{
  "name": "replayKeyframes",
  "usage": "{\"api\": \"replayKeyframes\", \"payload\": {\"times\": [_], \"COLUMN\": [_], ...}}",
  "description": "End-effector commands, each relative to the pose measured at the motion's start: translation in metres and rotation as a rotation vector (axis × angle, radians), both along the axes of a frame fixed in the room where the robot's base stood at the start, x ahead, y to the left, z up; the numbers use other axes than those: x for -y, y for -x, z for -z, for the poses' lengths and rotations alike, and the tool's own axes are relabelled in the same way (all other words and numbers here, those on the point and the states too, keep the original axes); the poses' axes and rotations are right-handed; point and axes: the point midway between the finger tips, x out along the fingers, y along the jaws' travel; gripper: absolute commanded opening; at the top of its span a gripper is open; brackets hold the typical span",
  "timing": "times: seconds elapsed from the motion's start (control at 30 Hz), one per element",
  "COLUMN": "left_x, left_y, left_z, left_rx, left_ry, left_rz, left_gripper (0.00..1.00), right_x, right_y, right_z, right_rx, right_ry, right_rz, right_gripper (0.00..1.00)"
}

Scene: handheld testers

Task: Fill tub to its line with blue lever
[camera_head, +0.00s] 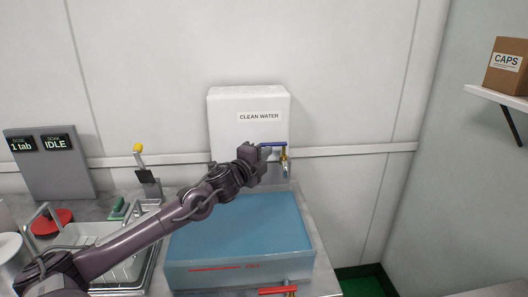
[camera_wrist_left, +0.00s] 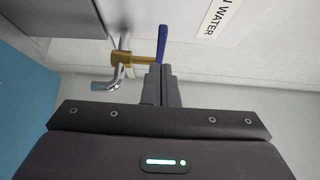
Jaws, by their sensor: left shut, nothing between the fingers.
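The blue lever (camera_head: 273,144) sits on a brass tap (camera_head: 284,156) at the front of the white tank marked CLEAN WATER (camera_head: 225,115). My left gripper (camera_head: 262,153) is shut and empty right by the lever. In the left wrist view, the closed fingertips (camera_wrist_left: 158,70) are at the lower end of the blue lever (camera_wrist_left: 162,45); whether they touch cannot be told. The tub (camera_head: 180,276) is below the tap, looks blue throughout, and has a red line (camera_head: 215,268) on its front wall. Its exact water level is unclear. My right gripper is not seen.
A red lever (camera_head: 272,291) is on a tap at the tub's lower front. A sink (camera_head: 110,262), a yellow-knobbed lever (camera_head: 138,148) and a display panel reading IDLE (camera_head: 55,165) are at left. A CAPS box (camera_head: 506,68) is on a shelf at right.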

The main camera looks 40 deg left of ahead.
Motion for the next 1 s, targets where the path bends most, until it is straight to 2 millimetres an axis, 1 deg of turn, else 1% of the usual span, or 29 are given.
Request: {"api": "replayKeyframes", "payload": {"times": [0.13, 0.53, 0.67, 0.7, 0.83, 1.0], "left_x": [-0.008, -0.011, -0.022, -0.026, -0.03, -0.031], "left_y": [-0.005, -0.007, -0.012, -0.013, -0.013, -0.013], "left_z": [0.0, 0.0, -0.001, -0.003, -0.001, -0.003], "left_rx": [0.0, 0.0, 0.002, 0.002, 0.002, 0.006], "left_ry": [-0.001, 0.0, 0.003, 0.004, 0.001, -0.001], "left_rz": [-0.001, 0.0, -0.003, -0.003, -0.006, -0.01], "left_gripper": [0.0, 0.0, 0.0, 0.0, 0.0, 0.0], "right_x": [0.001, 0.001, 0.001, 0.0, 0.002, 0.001], "right_y": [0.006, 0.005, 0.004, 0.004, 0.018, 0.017], "right_z": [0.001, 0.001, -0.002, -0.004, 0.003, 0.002], "right_rx": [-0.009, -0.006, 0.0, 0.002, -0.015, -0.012], "right_ry": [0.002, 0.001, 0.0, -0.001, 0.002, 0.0], "right_rz": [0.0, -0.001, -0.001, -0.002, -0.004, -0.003], "right_gripper": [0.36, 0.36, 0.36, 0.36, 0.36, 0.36]}}
